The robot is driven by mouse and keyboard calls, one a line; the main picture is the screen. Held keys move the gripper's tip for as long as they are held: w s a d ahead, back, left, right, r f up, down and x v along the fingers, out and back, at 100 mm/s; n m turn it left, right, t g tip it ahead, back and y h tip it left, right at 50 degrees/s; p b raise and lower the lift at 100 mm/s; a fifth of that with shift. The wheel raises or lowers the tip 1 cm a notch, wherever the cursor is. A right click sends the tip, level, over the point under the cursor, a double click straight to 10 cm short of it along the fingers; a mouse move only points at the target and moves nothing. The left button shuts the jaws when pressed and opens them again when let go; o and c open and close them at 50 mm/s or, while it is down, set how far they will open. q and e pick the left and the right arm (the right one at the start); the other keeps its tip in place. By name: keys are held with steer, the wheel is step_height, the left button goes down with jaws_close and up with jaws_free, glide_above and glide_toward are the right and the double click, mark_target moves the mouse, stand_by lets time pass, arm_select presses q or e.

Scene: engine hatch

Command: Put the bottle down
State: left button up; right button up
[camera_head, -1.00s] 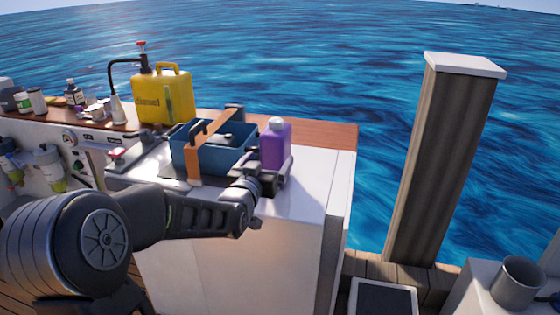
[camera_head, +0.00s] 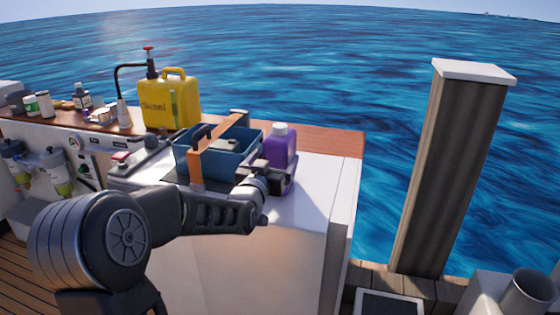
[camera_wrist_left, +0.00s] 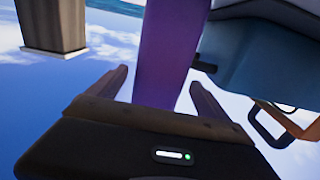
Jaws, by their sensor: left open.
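The purple bottle (camera_head: 280,148) with a white cap stands upright at the right end of the white cabinet top, just right of the blue toolbox. My left gripper (camera_head: 272,178) is low in front of the bottle, its fingers pointing at it. In the left wrist view the bottle (camera_wrist_left: 160,60) lies between the two open fingers (camera_wrist_left: 155,95), with a gap on each side. The bottle's base is partly hidden behind the gripper in the head view. My right gripper is not in view.
The blue toolbox (camera_head: 184,155) with an orange handle (camera_head: 218,134) sits close left of the bottle. A yellow jerrycan (camera_head: 170,104) stands behind. Free white top (camera_head: 318,180) lies to the right, ending at an edge. A wooden post (camera_head: 450,170) stands further right.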

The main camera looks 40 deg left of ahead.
arm_select(q)
steer(key=shift+w, duration=0.1)
steer(key=x, duration=0.5)
steer(key=shift+c, duration=0.3)
stand_by(0.4)
jaws_close()
steer(key=shift+r, duration=0.2)
stand_by(0.8)
